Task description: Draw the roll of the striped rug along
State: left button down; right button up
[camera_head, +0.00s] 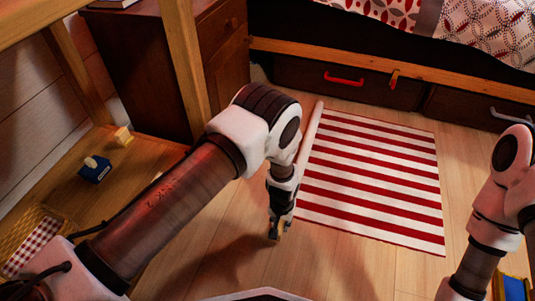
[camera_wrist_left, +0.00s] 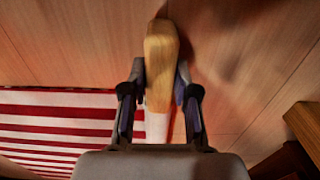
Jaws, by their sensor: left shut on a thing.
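The red and white striped rug (camera_head: 385,180) lies flat on the wooden floor. Its roll (camera_head: 311,135) is a thin pale tube along the rug's left edge. My left gripper (camera_head: 279,230) is low at the near end of the roll. The gripper is shut on this handle. The rug also shows in the left wrist view (camera_wrist_left: 55,125). Part of the roll is hidden behind my left arm. My right arm shows at the right; its gripper is out of view.
Bed drawers with a red handle (camera_head: 343,79) stand beyond the rug. A wooden cabinet (camera_head: 228,50) is at the upper left. A low wooden surface at the left holds a blue object (camera_head: 95,172) and a basket (camera_head: 40,225). Floor left of the rug is bare.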

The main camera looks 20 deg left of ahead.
pick_arm(q)
jog(key=shift+d, duration=0.65)
jog(key=shift+d, duration=0.35)
jog(key=shift+d+f+b, duration=0.1)
jog(key=shift+d+b, duration=0.2)
jog(key=shift+d, duration=0.65)
jog(key=d+p, duration=0.1)
jog(key=p, duration=0.4)
jog(key=shift+d+r, duration=0.35)
jog(key=shift+d, duration=0.05)
jog(key=shift+d+f+p, duration=0.15)
jog(key=shift+d+p, duration=0.15)
jog(key=shift+p, duration=0.15)
jog(key=shift+f, duration=0.15)
